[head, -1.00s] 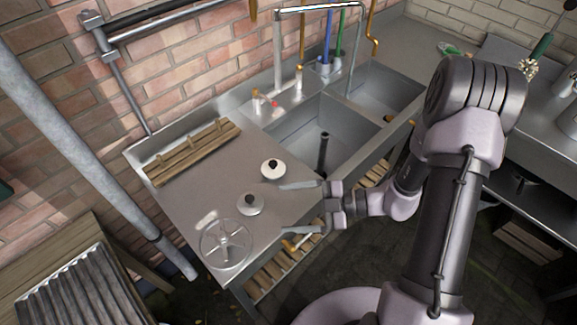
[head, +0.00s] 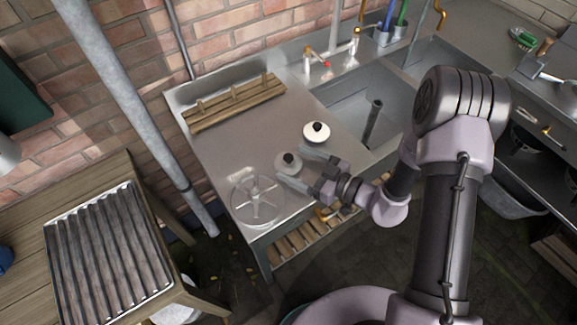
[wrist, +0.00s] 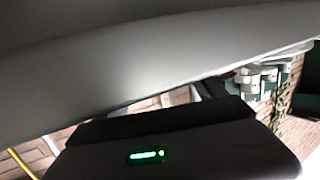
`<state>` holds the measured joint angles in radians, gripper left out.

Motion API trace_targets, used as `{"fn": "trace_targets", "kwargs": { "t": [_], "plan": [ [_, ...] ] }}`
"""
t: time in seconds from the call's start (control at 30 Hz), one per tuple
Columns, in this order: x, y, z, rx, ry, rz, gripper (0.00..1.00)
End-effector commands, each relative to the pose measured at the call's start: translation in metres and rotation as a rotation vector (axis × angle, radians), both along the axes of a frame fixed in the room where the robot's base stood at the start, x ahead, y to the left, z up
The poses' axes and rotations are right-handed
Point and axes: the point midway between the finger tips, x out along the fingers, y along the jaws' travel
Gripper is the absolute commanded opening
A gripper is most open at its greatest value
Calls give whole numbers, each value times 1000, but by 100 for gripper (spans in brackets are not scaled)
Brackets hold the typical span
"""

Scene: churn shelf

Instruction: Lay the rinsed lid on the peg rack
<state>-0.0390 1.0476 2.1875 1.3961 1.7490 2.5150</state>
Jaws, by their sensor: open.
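The wooden peg rack (head: 235,103) with several short pegs lies along the back of the steel drainboard, by the brick wall. A grey lid (head: 288,163) with a dark knob is on the drainboard in the head view. A whiter lid (head: 316,131) with a dark knob lies behind it to the right. My gripper (head: 291,165) is open, with its two fingers spread on either side of the grey lid; I cannot tell if they touch it. Which lid is rinsed does not show. In the wrist view a large blurred grey surface fills the top.
A round spoked fixture (head: 257,199) sits at the drainboard's front left. The sink basin (head: 350,95) with a dark upright pipe (head: 373,117) is to the right. A ribbed metal tray (head: 108,255) is on a wooden table at left. The drainboard before the rack is clear.

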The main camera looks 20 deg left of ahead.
Motion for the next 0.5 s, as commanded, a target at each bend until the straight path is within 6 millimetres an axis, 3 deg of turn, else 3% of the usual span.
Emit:
{"fn": "trace_targets", "kwargs": {
  "t": [0.1,0.3,0.5],
  "plan": [
    [4,12,-2,0,-2,0,80],
    [5,12,-1,1,-1,-1,80],
    [4,12,-1,0,-1,-1,41]
  ]
}}
